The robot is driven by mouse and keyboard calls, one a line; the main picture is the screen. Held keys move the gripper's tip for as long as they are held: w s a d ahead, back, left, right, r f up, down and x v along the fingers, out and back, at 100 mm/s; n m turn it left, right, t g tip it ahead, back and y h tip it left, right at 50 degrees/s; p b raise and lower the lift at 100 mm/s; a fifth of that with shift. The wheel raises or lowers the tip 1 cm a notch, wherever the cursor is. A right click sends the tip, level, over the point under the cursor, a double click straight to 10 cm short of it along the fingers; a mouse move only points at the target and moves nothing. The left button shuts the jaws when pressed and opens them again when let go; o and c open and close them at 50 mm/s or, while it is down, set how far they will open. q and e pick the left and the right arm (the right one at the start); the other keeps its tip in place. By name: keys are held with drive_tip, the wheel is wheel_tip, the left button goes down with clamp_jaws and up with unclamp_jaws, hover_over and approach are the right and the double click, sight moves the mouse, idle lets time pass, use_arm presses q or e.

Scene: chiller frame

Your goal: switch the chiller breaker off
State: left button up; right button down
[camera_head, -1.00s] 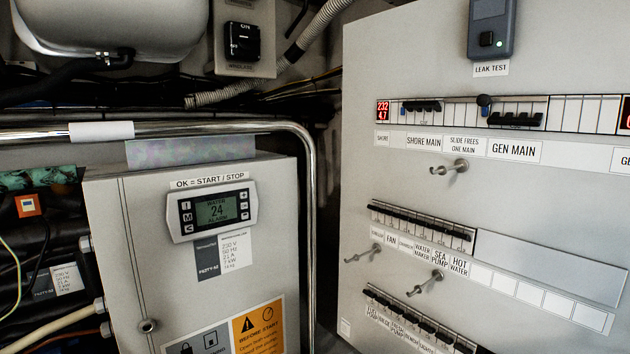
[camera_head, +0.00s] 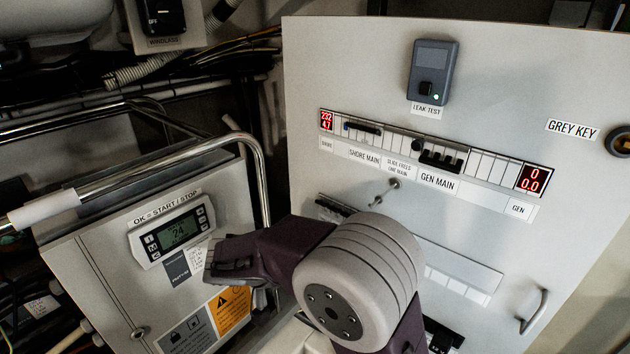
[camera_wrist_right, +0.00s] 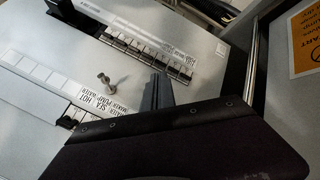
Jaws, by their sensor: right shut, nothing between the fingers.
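The breaker row (camera_head: 335,207) with the FAN, SEA PUMP and HOT WATER labels in the earlier view is now mostly behind my right arm in the head view. In the upside-down right wrist view its HOT WATER end (camera_wrist_right: 72,117) shows, with the rest hidden behind the dark gripper body. My right gripper (camera_wrist_right: 157,92) is shut and empty, its narrow dark fingertips in front of the panel by the other breaker row (camera_wrist_right: 150,55). I cannot pick out the chiller breaker or its label, nor tell any contact. My left gripper is not in view.
Coat-hook-like pegs (camera_head: 385,193) stick out from the panel; one shows in the wrist view (camera_wrist_right: 107,80). A handle (camera_head: 534,312) is at lower right. The grey unit (camera_head: 85,265) with its display (camera_head: 172,232) and a chrome rail (camera_head: 225,143) stand left of my arm.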

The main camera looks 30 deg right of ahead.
drive_tip(key=w+a+r+m+t+h, duration=0.15)
drive_tip(key=w+r+m+h, duration=0.25)
drive_tip(key=r, duration=0.5)
drive_tip(key=m+t+h, duration=0.2)
drive_tip(key=m+t, duration=0.1)
drive_tip(key=m, duration=0.1)
approach(326, 194)
drive_tip(key=r+v, duration=0.1)
drive_tip(key=v, duration=0.3)
drive_tip(key=shift+w+f+g, duration=0.2)
drive_tip(key=shift+w+g, duration=0.05)
drive_tip(key=shift+d, duration=0.15)
drive_tip(key=shift+n, duration=0.3)
drive_tip(key=x, duration=1)
drive_tip(key=shift+f, duration=0.15)
